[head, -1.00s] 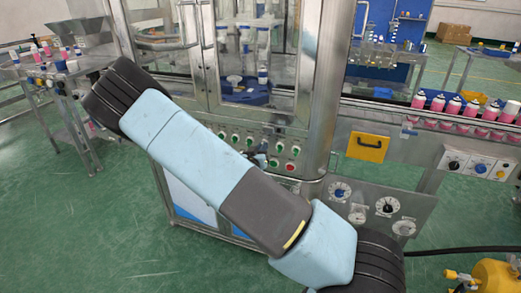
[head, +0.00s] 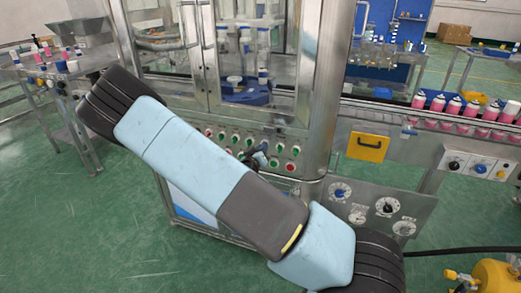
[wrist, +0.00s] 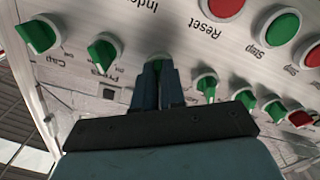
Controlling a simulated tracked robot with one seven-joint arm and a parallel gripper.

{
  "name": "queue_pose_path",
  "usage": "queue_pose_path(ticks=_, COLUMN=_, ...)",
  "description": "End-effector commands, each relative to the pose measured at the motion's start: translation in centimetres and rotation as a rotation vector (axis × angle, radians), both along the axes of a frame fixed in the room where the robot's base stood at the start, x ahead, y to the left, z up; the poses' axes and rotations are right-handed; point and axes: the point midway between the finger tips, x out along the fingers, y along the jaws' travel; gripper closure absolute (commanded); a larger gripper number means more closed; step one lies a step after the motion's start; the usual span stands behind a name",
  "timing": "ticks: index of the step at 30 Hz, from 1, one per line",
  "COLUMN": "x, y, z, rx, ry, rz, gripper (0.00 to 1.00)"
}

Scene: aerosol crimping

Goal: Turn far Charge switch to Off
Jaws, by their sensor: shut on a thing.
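My gripper (wrist: 158,78) is shut on a green rotary switch (wrist: 157,61) on the machine's metal control panel (wrist: 130,22). Only the top of that switch shows between the fingertips, and its label is hidden, so I cannot read whether it is a Charge switch or how it is set. In the head view my gripper (head: 256,157) is small and dark against the panel front, mostly behind my forearm.
Green switches labelled Cap (wrist: 39,35) and Press (wrist: 104,52) sit to the left in the wrist view. Another green switch (wrist: 206,87) is close on the right. A red Reset button (wrist: 223,6) and a green Step button (wrist: 280,27) are above.

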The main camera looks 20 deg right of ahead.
Motion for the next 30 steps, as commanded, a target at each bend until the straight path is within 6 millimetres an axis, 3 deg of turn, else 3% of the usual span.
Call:
queue_pose_path(ticks=2, x=0.3, y=0.5, z=0.1, rx=0.001, ry=-0.004, rz=0.012, gripper=1.0)
queue_pose_path(ticks=3, x=0.3, y=0.5, z=0.1, rx=0.0, ry=-0.003, rz=0.012, gripper=0.86)
queue_pose_path(ticks=10, x=0.2, y=0.3, z=0.0, rx=0.001, ry=-0.002, rz=0.006, gripper=0.65)
queue_pose_path(ticks=20, x=-0.3, y=0.4, z=0.0, rx=0.002, ry=0.0, rz=0.004, gripper=0.65)
queue_pose_path(ticks=30, x=-4.7, y=3.8, z=-0.1, rx=0.001, ry=0.002, rz=0.007, gripper=0.65)
